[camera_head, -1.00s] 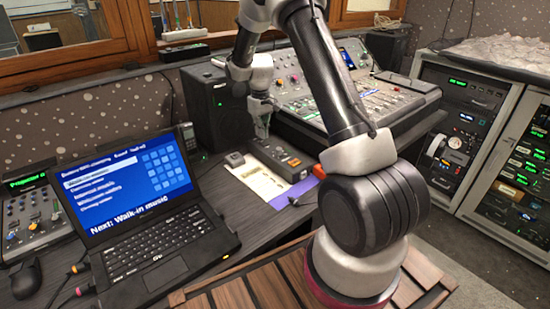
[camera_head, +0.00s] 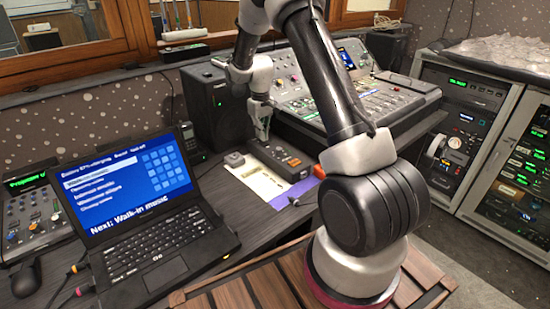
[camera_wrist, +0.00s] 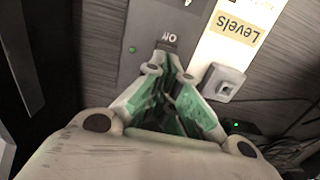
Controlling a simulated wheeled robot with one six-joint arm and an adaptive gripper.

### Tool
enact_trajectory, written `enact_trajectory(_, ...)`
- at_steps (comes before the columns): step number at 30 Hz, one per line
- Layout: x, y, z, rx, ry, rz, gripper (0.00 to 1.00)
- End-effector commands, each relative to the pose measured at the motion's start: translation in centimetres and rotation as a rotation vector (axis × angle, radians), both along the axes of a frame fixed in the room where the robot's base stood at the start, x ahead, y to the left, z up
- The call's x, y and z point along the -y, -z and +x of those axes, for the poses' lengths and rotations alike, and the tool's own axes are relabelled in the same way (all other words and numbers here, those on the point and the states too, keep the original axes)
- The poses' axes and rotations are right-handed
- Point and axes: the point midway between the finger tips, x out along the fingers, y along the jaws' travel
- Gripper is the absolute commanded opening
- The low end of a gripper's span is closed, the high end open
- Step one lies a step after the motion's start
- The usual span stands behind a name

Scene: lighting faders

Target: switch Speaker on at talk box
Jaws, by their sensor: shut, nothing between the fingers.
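The talk box (camera_head: 278,158) is a dark, long box lying on the desk at the middle of the head view. In the wrist view, its grey face (camera_wrist: 143,22) shows a black switch (camera_wrist: 167,41) marked "ON" and a green light (camera_wrist: 132,49). I cannot read a Speaker label. My gripper (camera_head: 263,137) is over the far left end of the box, pointing down. In the wrist view, the gripper's fingertips (camera_wrist: 168,72) are together and empty, just below the switch. I cannot tell whether they touch the box.
A small grey block (camera_head: 235,159) stands left of the box, near a cream sheet marked "Levels" (camera_wrist: 236,30). A black speaker cabinet (camera_head: 216,108) stands behind. The laptop (camera_head: 145,220) is at left, and the mixing console (camera_head: 350,95) is at right.

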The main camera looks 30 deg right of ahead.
Motion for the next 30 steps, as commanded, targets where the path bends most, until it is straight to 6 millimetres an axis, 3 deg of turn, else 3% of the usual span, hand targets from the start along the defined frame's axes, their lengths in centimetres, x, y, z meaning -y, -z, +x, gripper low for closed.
enact_trajectory(30,0.0,1.5,0.0,0.000,0.000,0.000,0.00)
